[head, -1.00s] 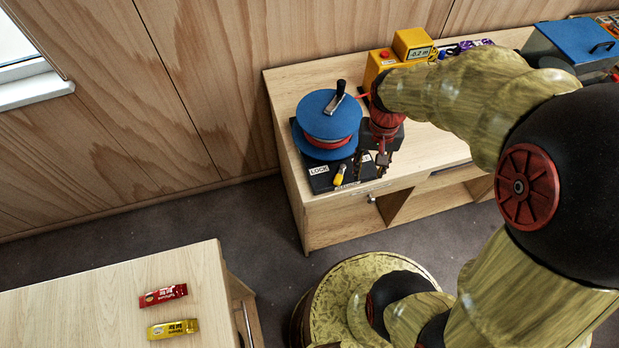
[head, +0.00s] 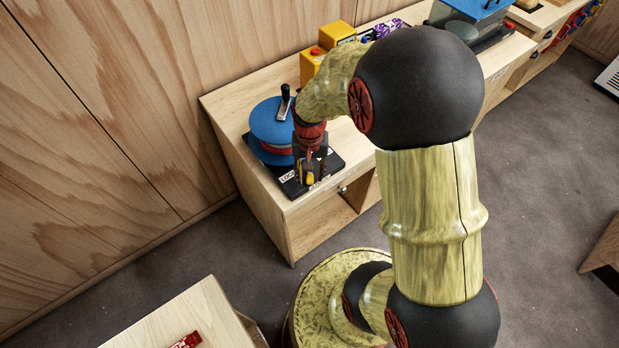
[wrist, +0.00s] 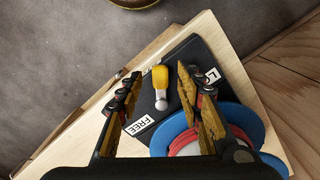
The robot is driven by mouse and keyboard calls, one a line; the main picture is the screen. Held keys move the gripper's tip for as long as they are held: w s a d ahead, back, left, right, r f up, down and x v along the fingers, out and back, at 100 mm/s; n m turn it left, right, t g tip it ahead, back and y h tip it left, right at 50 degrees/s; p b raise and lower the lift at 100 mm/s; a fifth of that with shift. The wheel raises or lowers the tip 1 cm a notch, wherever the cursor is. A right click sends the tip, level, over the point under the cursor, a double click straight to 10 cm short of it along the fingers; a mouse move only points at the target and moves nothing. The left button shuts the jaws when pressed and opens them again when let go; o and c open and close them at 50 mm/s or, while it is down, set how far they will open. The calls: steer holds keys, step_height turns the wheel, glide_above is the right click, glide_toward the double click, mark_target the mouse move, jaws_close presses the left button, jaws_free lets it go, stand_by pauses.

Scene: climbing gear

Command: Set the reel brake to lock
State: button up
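The reel (head: 268,122) has a blue drum with red line and a black crank, and stands on a black base plate (head: 332,163). The brake lever (wrist: 160,78) has a yellow knob on a metal pivot. It points toward the front edge of the plate, between the FREE label (wrist: 143,126) and the LOCK label (wrist: 212,75). The knob also shows in the head view (head: 310,179). My gripper (head: 309,178) is pointed down over the lever. In the wrist view its two fingers (wrist: 153,84) are apart, one on each side of the knob, with gaps showing.
The wooden bench (head: 228,104) carries a yellow device (head: 337,33) behind the reel and a blue-lidded box (head: 470,14) farther right. Another table (head: 180,318) with a red packet (head: 187,341) is at the lower left. Grey floor lies between.

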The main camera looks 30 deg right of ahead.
steer(key=shift+f, duration=1.05)
steer(key=shift+c, duration=1.2)
jaws_close()
